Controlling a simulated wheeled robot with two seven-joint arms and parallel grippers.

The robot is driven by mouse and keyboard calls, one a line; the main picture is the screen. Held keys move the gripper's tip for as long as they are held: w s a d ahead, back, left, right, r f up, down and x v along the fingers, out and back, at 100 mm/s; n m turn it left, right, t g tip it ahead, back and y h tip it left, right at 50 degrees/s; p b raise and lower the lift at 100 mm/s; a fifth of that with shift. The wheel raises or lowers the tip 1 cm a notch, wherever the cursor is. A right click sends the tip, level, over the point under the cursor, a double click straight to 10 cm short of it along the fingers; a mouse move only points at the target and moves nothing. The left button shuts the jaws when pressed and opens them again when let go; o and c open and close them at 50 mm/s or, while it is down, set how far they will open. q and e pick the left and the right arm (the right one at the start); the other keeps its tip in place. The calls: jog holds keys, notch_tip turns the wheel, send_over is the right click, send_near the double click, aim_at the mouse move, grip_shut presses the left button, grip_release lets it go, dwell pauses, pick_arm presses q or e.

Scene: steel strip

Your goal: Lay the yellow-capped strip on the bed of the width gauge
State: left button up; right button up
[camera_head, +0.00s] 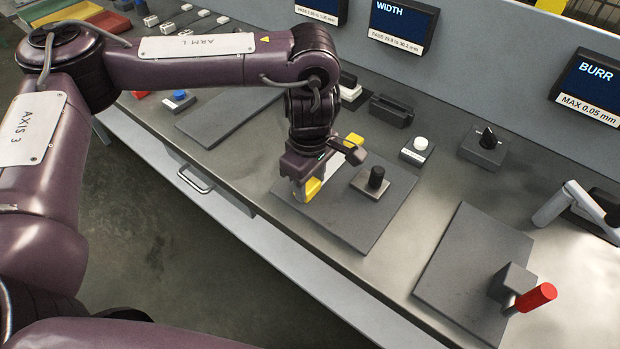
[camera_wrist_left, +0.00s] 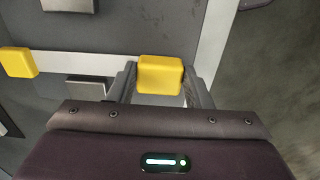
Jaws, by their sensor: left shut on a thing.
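The yellow-capped strip is a pale metal bar with a yellow cap at each end. Its near cap (camera_head: 313,188) is between the fingers of my left gripper (camera_head: 307,190), which is shut on it. The far cap (camera_head: 354,140) shows behind the gripper. The strip lies over the dark bed of the width gauge (camera_head: 352,222), below the WIDTH screen (camera_head: 402,22). In the left wrist view the held cap (camera_wrist_left: 160,75) sits between the fingers, and the strip runs left to the other cap (camera_wrist_left: 17,62). Whether it touches the bed is unclear. My right gripper is out of view.
A block with a black knob (camera_head: 375,181) stands on the bed beside the strip. A white-button box (camera_head: 417,150) and a dial box (camera_head: 485,148) stand behind. A plate with a red handle (camera_head: 534,297) is at right. The bench's front edge is close.

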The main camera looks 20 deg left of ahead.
pick_arm(q)
jog(key=shift+f, duration=0.2)
jog(key=o, duration=1.1)
notch_tip(320, 180, up, 8)
jog(key=shift+f, duration=0.1)
